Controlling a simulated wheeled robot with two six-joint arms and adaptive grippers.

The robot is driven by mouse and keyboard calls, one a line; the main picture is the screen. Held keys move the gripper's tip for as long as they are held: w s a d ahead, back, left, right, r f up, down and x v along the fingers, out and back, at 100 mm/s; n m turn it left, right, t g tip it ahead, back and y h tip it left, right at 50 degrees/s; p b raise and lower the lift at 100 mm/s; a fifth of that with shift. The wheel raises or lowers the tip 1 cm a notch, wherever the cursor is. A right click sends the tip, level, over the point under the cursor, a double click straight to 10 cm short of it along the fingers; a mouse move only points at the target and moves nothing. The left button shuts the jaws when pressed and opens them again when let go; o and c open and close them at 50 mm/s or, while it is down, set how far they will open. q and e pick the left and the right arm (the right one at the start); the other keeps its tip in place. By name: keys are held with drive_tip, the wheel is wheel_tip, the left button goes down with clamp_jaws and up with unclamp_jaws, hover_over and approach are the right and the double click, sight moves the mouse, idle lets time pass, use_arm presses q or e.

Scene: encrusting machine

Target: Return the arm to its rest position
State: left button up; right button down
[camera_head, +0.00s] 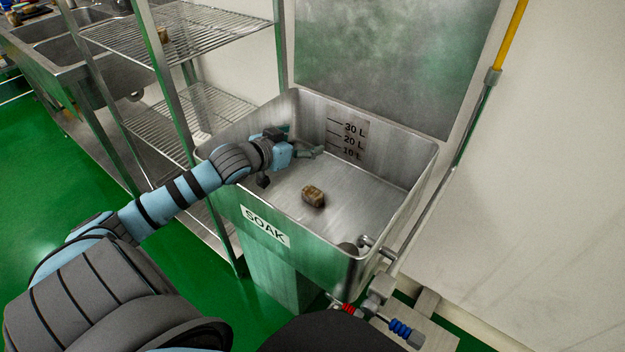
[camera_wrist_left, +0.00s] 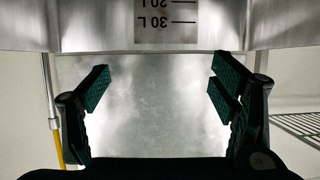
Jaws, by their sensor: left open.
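My left arm (camera_head: 170,200) reaches in from the left, and its blue wrist is over the soak sink (camera_head: 231,210). My left gripper (camera_head: 298,143) is open and empty above the sink's back left part. In the left wrist view its two dark fingers (camera_wrist_left: 160,88) stand wide apart with only the metal wall behind them. A small brown banded object (camera_head: 313,196) lies on the sink floor, apart from the gripper and nearer the front. My right gripper does not show.
A wire shelf rack (camera_head: 195,47) stands left of the sink, close to my arm. A steel backsplash (camera_head: 395,65) rises behind. A yellow-topped pipe (camera_head: 508,40) and tap (camera_head: 378,290) are on the right. Another sink (camera_head: 75,50) is at the far left. Green floor lies at left.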

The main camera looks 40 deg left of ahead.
use_arm(q)
drive_tip(key=shift+v, duration=0.95)
